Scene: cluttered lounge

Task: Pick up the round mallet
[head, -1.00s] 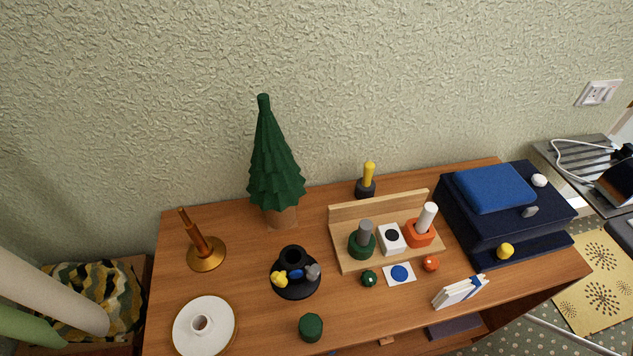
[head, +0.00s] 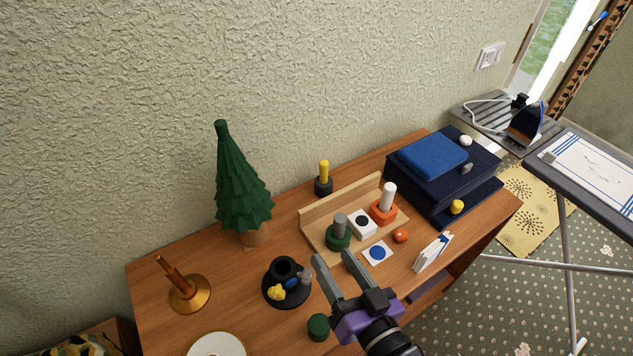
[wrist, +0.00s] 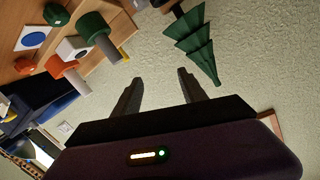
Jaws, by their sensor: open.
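Two mallet-like pieces stand handle-up on a wooden stand (head: 309,217). One has a round dark green head and grey handle (head: 339,232); the other has an orange head and white handle (head: 384,208). A third piece, with a dark base and yellow handle (head: 324,177), stands behind the stand. I cannot tell for certain which is the round mallet; the green head looks roundest. My gripper (head: 333,257) is open and empty, in front of the stand in the head view. The wrist view shows its spread fingers (wrist: 160,77), with the green-headed piece (wrist: 94,27) to their upper left.
A white block with a black dot (head: 362,225) sits between the two pieces. A green tree (head: 243,190), black holder (head: 285,293), copper stand (head: 190,292) and dark blue box (head: 440,185) crowd the table.

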